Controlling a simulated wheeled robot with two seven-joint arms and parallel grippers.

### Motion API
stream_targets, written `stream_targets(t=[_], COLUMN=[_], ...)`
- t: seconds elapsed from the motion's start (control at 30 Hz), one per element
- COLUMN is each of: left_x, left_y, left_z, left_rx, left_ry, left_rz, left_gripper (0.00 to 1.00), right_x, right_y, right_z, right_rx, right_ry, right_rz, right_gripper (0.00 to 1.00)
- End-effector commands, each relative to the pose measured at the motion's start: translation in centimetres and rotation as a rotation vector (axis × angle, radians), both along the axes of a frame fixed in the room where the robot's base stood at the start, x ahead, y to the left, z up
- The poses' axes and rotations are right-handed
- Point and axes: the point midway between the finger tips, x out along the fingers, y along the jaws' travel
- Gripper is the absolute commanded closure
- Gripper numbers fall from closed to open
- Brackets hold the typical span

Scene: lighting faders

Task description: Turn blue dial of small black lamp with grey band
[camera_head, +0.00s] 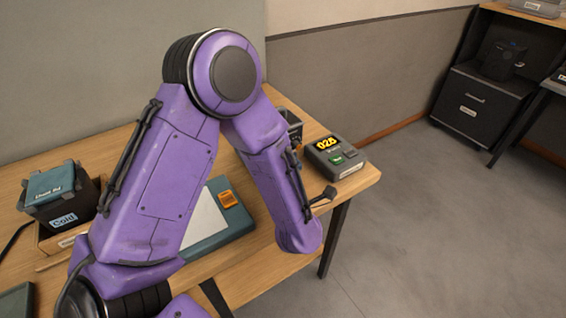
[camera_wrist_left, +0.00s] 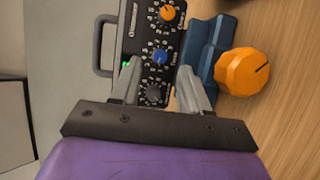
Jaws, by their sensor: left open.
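In the left wrist view, a black housing (camera_wrist_left: 135,62) carries a column of dials with white scale marks. The blue dial (camera_wrist_left: 160,57) is the middle one, between an orange dial (camera_wrist_left: 167,13) and a dark grey dial (camera_wrist_left: 154,93). My left gripper (camera_wrist_left: 159,66) is open, one finger on each side of the column, with the blue dial between the fingertips in the picture. Contact cannot be told. A grey band is not clearly visible. In the head view my purple left arm hides the gripper and most of a black device (camera_head: 291,122). My right gripper is not in view.
A grey handle (camera_wrist_left: 103,45) stands left. Open floor lies right.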

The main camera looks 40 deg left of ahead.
Motion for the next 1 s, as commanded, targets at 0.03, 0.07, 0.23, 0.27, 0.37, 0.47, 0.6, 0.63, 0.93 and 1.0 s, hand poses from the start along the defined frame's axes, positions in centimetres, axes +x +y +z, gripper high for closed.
stream_targets(t=[0.03, 0.07, 0.23, 0.27, 0.37, 0.47, 0.6, 0.63, 0.93, 1.0], left_x=[-0.9, -1.4, -4.1, -4.4, -5.2, -5.5, -5.5, -5.5, -5.5, -5.5], left_y=[-1.0, -1.5, -4.0, -4.3, -5.0, -5.2, -5.2, -5.2, -5.2, -5.2], left_z=[-0.3, -0.3, 0.0, 0.0, 0.2, 0.3, 0.3, 0.3, 0.3, 0.3], left_rx=[0.001, 0.001, 0.001, 0.001, 0.001, 0.000, 0.000, 0.000, 0.000, 0.000], left_ry=[-0.001, 0.000, -0.001, -0.001, -0.001, -0.001, -0.001, -0.001, 0.000, 0.000], left_rz=[-0.004, -0.005, -0.003, -0.002, -0.001, 0.000, 0.000, 0.000, 0.000, 0.001], left_gripper=[0.54, 0.54, 0.54, 0.54, 0.54, 0.54, 0.54, 0.54, 0.54, 0.54], right_x=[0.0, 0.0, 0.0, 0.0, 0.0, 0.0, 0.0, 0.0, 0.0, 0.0], right_y=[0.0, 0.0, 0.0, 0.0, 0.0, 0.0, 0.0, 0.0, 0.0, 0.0], right_z=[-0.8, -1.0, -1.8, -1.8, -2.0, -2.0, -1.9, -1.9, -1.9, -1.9], right_rx=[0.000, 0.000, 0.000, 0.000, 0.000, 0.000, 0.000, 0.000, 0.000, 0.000], right_ry=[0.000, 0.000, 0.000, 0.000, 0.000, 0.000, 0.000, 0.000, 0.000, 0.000], right_rz=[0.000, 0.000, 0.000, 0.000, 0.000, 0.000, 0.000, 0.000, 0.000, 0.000], right_gripper=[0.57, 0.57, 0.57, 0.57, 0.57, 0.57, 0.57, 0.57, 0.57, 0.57])
